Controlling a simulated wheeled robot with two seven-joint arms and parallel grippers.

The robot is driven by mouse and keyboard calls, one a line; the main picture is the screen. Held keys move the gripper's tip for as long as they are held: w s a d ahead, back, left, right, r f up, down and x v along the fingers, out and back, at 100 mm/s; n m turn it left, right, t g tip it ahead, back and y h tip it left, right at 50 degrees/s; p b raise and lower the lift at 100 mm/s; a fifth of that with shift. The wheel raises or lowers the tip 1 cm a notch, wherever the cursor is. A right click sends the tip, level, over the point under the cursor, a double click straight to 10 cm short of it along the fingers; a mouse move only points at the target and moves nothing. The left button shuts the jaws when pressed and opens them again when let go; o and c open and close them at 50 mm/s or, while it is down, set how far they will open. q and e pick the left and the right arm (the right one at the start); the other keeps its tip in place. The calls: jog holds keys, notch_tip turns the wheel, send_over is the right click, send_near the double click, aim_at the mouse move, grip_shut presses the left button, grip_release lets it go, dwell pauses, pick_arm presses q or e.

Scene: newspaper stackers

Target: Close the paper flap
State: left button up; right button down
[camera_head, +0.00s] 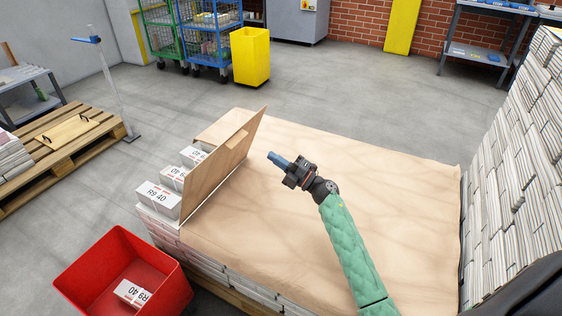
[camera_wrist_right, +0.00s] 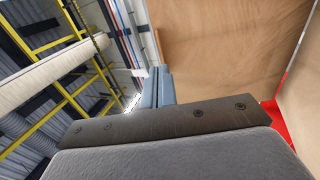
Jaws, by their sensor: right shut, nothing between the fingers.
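The paper flap (camera_head: 225,160) is a brown sheet standing up, tilted, along the left part of the brown paper cover (camera_head: 330,170) on the newspaper stack. Several white bundles labelled "R9 40" (camera_head: 158,198) sit to its left. My right gripper (camera_head: 272,157) is shut and empty, above the cover and to the right of the flap, apparently a little apart from it. In the right wrist view the shut blue fingers (camera_wrist_right: 157,85) point up beside a large brown sheet (camera_wrist_right: 225,50). My left gripper is not in view.
A red bin (camera_head: 120,275) with a labelled bundle inside stands at the front left. A tall newspaper stack (camera_head: 515,170) rises on the right. A wooden pallet (camera_head: 60,150) lies at the left. A yellow bin (camera_head: 250,57) stands behind. Open floor surrounds the stack's back.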

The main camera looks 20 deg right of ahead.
jog(key=p+x, duration=0.1)
jog(key=x, duration=0.8)
jog(key=shift+a+r, duration=0.1)
